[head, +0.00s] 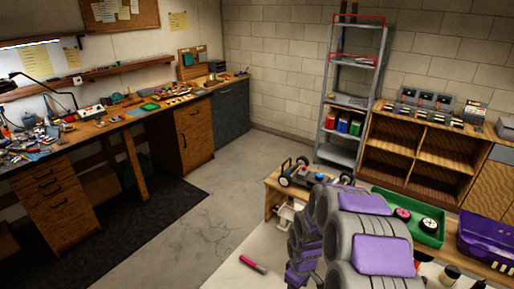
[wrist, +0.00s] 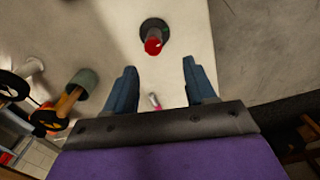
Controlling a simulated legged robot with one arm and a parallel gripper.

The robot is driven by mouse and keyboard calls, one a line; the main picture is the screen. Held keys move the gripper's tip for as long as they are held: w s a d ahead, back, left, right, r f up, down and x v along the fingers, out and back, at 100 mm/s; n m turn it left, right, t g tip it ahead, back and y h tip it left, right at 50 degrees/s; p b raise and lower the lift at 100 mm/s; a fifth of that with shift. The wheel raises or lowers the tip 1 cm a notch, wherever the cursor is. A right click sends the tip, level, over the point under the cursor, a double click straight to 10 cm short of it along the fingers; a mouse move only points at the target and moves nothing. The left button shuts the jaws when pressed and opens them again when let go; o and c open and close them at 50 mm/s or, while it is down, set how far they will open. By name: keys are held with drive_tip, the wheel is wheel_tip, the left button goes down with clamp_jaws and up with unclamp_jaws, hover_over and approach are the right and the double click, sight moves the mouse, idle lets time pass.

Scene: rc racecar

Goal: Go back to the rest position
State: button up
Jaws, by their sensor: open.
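My gripper (wrist: 160,80) shows in the wrist view with its two dark blue fingers spread apart and nothing between them touching. A pale surface lies beyond the fingers. My grey and purple arm fills the lower middle of the head view, and the gripper cannot be made out there. The racecar (head: 303,175) sits on a wooden bench just behind my arm, which hides part of that area.
A pink and dark tool (head: 252,264) lies on the pale surface. A green tray (head: 428,238) holds wheels, beside a purple box (head: 488,240). A red-ended cylinder (wrist: 153,45) shows beyond the fingers. Grey floor (head: 215,180) is open between the benches.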

drive_tip(key=s+r+m+g+b, duration=0.1)
drive_tip(key=s+r+m+b, duration=0.2)
drive_tip(key=s+r, duration=1.7)
drive_tip(key=s+m, duration=0.3)
drive_tip(key=shift+d+m+b, duration=0.3)
drive_tip(key=shift+b, duration=0.1)
drive_tip(key=shift+o, duration=0.4)
drive_tip(key=s+r+m+b, duration=0.1)
drive_tip(key=s+m, duration=0.1)
drive_tip(key=s, duration=0.7)
drive_tip(key=shift+s+a+r+g, duration=0.2)
drive_tip(key=shift+g, duration=0.1)
